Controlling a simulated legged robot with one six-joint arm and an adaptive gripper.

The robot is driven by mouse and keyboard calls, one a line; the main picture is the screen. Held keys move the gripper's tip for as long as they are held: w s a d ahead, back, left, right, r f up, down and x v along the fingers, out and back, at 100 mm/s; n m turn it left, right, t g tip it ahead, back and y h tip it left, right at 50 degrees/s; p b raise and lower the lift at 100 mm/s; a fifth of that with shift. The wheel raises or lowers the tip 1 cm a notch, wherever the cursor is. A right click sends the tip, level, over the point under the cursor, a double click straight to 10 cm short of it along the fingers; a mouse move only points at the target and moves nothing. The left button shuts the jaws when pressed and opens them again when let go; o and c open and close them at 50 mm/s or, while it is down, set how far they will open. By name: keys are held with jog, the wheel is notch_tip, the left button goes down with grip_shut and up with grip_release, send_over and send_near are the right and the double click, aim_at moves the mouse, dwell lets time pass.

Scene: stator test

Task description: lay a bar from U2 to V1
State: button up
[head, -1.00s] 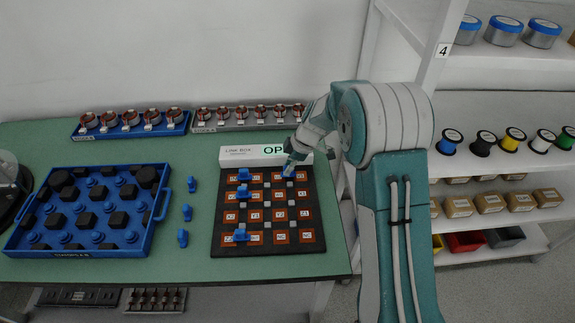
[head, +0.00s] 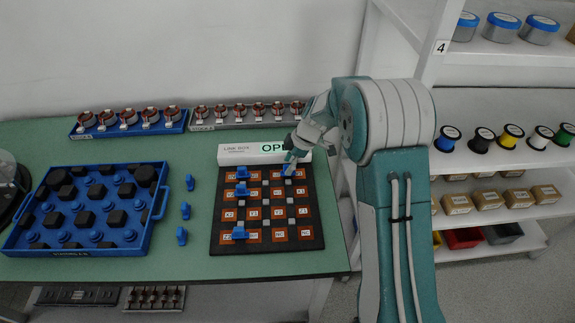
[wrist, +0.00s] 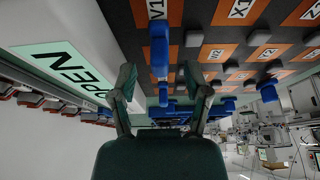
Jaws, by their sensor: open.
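The dark link board (head: 267,242) with orange labelled pads lies on the green table. My gripper (head: 290,166) is over the board's back right part. In the wrist view my gripper (wrist: 160,76) is open, with a blue bar (wrist: 160,48) showing between its two fingers. That bar sits on the board and also shows just under my fingers in the head view (head: 287,173). A label by it seems to read V1. Other blue bars sit along the board's left side: at the back (head: 243,173), below it (head: 242,190), and near the front (head: 240,233). The U2 label is not legible.
Three loose blue pieces stand on the table left of the board: back (head: 190,183), middle (head: 185,211), front (head: 181,237). A blue tray (head: 85,212) is farther left. A white box marked OPEN (head: 235,153) borders the board's back. Shelves (head: 490,215) stand right.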

jog(key=v, duration=1.1)
jog(key=shift+a, duration=0.1)
dwell(0.5)
jog(key=s+d+r+m+t+h, duration=0.35)
jog(key=s+r+m, duration=0.55)
jog(key=s+r, duration=0.6)
jog(key=s+d+f+m+t+h, duration=0.1)
jog(key=s+d+f+m+t, duration=0.1)
jog(key=s+m, duration=0.7)
jog(key=s+d, duration=0.1)
jog(key=s, duration=0.7)
jog(key=shift+d+f, duration=0.2)
jog(key=shift+f, duration=0.15)
